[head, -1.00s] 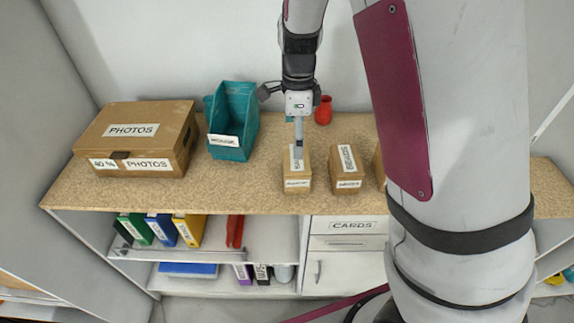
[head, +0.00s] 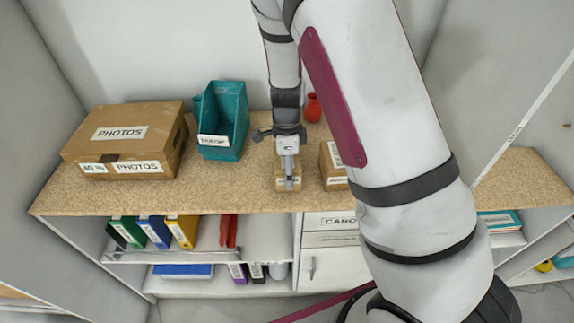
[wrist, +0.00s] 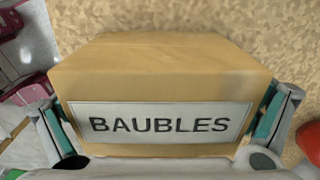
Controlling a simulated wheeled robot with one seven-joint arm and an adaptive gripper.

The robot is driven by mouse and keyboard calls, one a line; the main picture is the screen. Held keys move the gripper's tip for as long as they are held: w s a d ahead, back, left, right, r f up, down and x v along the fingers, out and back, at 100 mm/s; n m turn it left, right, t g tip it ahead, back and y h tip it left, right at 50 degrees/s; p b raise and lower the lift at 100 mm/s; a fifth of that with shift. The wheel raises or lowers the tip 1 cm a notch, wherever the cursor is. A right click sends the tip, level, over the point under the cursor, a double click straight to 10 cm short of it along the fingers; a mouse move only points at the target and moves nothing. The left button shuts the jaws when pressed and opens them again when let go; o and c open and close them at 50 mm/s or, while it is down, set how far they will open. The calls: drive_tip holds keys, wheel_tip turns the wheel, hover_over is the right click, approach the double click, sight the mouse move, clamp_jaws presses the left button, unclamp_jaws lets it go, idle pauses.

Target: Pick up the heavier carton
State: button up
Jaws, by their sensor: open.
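A small brown carton (head: 283,186) stands near the front edge of the worktop, mostly hidden under my gripper in the head view. In the wrist view this carton (wrist: 160,65) bears a white label reading BAUBLES. My gripper (head: 289,179) is open, with one finger on each side of the carton; I cannot tell whether they touch it. A second small carton (head: 329,172) with a white label stands just to the right, partly hidden by my arm. Neither carton's weight can be seen.
A large PHOTOS box (head: 120,140) and a teal bin (head: 222,122) stand to the left. A red vase (head: 312,107) stands behind my gripper, near the wall. The worktop between bin and gripper is clear.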

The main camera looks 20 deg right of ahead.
drive_tip(key=c, duration=1.5)
drive_tip(key=shift+r, duration=0.3)
drive_tip(key=shift+c, duration=0.5)
wheel_tip(320, 180, up, 10)
drive_tip(key=shift+f, duration=0.25)
drive_tip(key=shift+c, duration=0.2)
